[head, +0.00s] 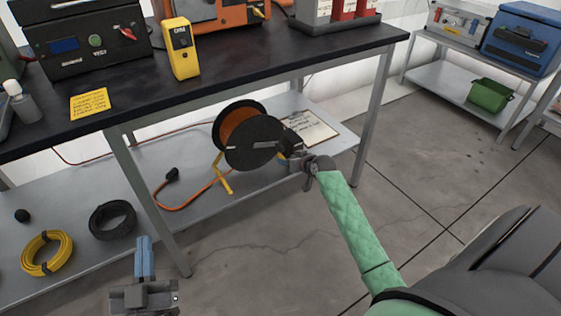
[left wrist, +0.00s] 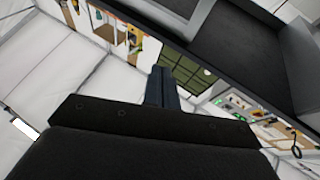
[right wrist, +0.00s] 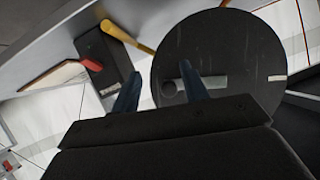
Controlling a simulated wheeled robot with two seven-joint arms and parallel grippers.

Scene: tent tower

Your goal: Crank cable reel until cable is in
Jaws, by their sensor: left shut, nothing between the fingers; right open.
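The cable reel (head: 262,143), a black drum with orange cable on a yellow stand, is on the lower shelf. Orange cable (head: 195,200) lies loose on the shelf, ending at a black plug (head: 172,175). My right gripper (head: 296,158) is at the right side of the reel. In the right wrist view the reel's black face (right wrist: 230,45) shows its pale crank arm and dark round knob (right wrist: 169,91). My open right gripper (right wrist: 158,88) has the knob in view between its fingers; contact is unclear. My left gripper (head: 145,258) is shut and empty, away from the reel.
A clipboard (head: 308,130) lies behind the reel. A yellow coil (head: 47,252) and black coil (head: 112,220) lie on the shelf at left. The dark bench top (head: 220,70) overhangs the shelf, and a table leg (head: 150,205) stands left of the reel.

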